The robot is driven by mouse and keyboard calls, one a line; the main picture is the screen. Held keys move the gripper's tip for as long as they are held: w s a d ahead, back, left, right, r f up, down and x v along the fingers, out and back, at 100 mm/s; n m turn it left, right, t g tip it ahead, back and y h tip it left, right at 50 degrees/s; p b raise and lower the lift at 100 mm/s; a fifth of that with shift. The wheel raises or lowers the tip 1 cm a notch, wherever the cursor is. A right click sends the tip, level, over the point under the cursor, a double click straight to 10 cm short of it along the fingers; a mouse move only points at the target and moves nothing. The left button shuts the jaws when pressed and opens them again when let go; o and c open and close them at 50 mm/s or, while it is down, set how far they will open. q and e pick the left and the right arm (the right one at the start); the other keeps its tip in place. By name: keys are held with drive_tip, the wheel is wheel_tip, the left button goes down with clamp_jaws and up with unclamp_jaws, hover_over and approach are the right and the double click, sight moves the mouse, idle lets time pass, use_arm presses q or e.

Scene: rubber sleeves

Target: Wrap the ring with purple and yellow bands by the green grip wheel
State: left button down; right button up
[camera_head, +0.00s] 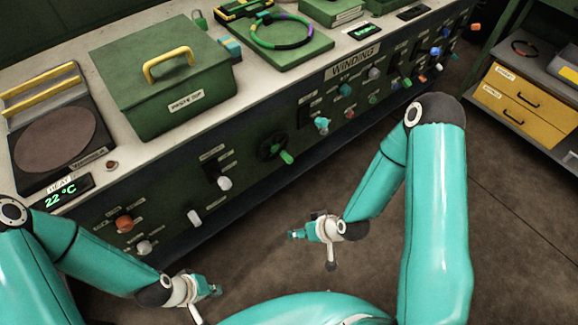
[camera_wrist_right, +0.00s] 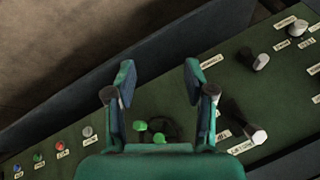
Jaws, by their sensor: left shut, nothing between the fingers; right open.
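The ring (camera_head: 284,48), dark and green with purple and yellow bands, lies on a green plate (camera_head: 318,46) on the bench top in the head view. The dark wheel (camera_head: 268,148) with its green grip (camera_head: 286,157) is on the bench front below; green knob shapes (camera_wrist_right: 159,138) show in the right wrist view, partly behind my gripper. My left gripper (camera_head: 216,291) is shut and empty, low in front of the bench. My right gripper (camera_head: 292,235) is open and empty, below and apart from the wheel; its parted fingers show in the wrist view (camera_wrist_right: 158,72).
A green box (camera_head: 168,110) with a yellow handle and a dark round hotplate (camera_head: 55,142) stand on the bench left of the ring. Several knobs and switches stick out of the bench front (camera_head: 224,183). A shelf with yellow drawers (camera_head: 520,98) stands at right. The floor between is clear.

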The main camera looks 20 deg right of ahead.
drive_tip(key=w+d+f+n+t+b, duration=0.2)
drive_tip(key=w+d+f+t+b, duration=0.3)
drive_tip(key=w, duration=0.3)
drive_tip(key=n+t+y+b, duration=0.2)
drive_tip(key=n+t+b, duration=0.1)
drive_tip(key=t+b, duration=0.4)
approach(291, 162)
use_arm(q)
wheel_tip(291, 162, down, 15)
use_arm(e)
drive_tip(key=x, duration=1.1)
drive_tip(key=shift+f, duration=0.1)
use_arm(q)
drive_tip(key=shift+s+r, duration=0.1)
use_arm(e)
drive_tip(key=shift+s, duration=0.1)
